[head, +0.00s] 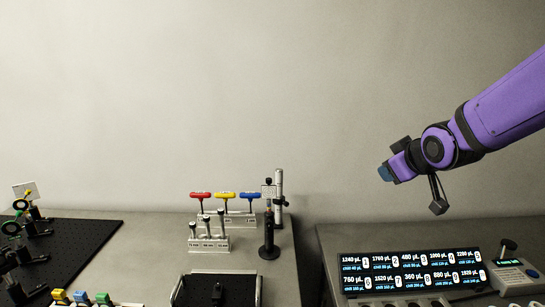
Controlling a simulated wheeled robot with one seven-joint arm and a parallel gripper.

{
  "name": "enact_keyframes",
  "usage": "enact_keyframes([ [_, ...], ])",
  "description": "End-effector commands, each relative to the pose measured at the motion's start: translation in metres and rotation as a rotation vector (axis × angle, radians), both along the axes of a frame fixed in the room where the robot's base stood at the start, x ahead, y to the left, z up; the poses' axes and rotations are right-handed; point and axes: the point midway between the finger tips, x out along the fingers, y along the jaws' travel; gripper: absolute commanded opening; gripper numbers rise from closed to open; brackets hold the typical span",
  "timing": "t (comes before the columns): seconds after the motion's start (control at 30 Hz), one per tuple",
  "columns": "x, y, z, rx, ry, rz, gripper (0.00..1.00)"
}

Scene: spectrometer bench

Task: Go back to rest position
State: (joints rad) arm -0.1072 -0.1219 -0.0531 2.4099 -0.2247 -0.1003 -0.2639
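My purple arm reaches in from the right edge and is raised in front of the bare wall. My gripper (386,172) is at its left end, pointing left and a little down, with a dark bluish tip. It is high above the right-hand bench, apart from everything on it. The fingers are too small and seen too edge-on to tell whether they are open or shut. I see no object clearly held in it.
The left bench carries red (201,195), yellow (225,195) and blue (249,195) T-handled tools, a post stand (269,235), a black tray (181,292) and a black breadboard (75,243). A gap separates the benches.

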Motion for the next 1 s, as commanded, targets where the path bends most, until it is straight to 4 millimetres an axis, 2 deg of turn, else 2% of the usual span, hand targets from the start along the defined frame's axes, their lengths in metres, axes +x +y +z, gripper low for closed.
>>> enact_keyframes([
  [0.03,-0.016,-0.006,0.01,0.017,0.023,-0.034,0.43],
  [0.1,-0.039,-0.012,0.018,0.041,0.069,-0.082,0.43],
  [0.3,-0.108,-0.026,0.035,0.12,0.203,-0.212,0.43],
  [0.6,-0.217,-0.03,0.044,0.237,0.397,-0.375,0.43],
  [0.7,-0.243,-0.029,0.043,0.263,0.445,-0.408,0.43],
  [0.8,-0.259,-0.028,0.042,0.279,0.477,-0.43,0.43],
  [1.0,-0.267,-0.027,0.042,0.287,0.494,-0.44,0.43],
])
